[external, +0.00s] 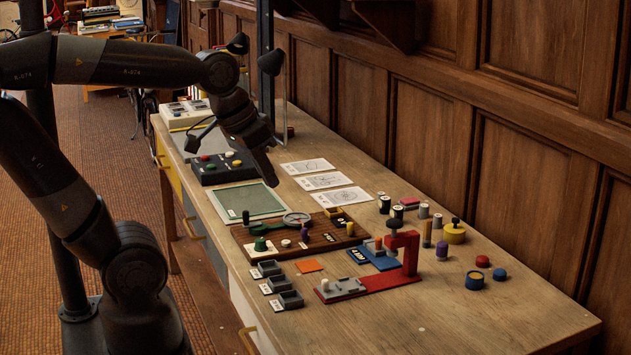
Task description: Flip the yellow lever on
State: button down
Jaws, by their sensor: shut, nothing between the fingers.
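My gripper (268,168) points down above the table, near the right end of the dark button box and the far edge of the green mat. It is shut with nothing in it and looks clear of the table. I cannot make out a yellow lever for certain. The dark box (222,172) carries small red, green, white and yellow knobs, partly behind my gripper.
A green mat (245,200) and white drawing sheets (324,181) lie mid-table. A panelled wall bounds the right; the near right table corner is clear.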

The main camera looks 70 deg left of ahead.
aim_at(351, 227)
jog(key=w+a+f+n+g+h, duration=0.1)
jog(key=w+a+f+n+h, duration=0.1)
jog(key=w+a+n, duration=0.5)
jog(key=w+a+f+n+g+h, duration=0.1)
jog(key=w+a+f+n+h, duration=0.1)
jog(key=w+a+n, duration=0.5)
jog(key=w+a+f+n+h, duration=0.1)
jog(key=w+a+f+n, duration=0.1)
jog(key=a+f, duration=0.3)
jog(key=w+a+f+n+t+h, duration=0.1)
jog(key=a+f+n, duration=0.3)
jog(key=a, duration=0.7)
jog(key=w+a+f+n+t+h, duration=0.1)
jog(key=w+a+f+n, duration=0.1)
jog(key=w+a+f, duration=0.2)
jog(key=shift+a+f+n, duration=0.15)
jog(key=shift+a+f, duration=0.15)
jog(key=shift+a, duration=0.35)
jog(key=shift+a+f+n, duration=0.1)
jog(key=shift+a+f, duration=0.25)
jog(key=shift+a, duration=0.35)
jog(key=shift+a+f+n, duration=0.15)
jog(key=shift+a+f, duration=0.15)
jog(key=shift+a, duration=0.35)
jog(key=shift+d, duration=0.1)
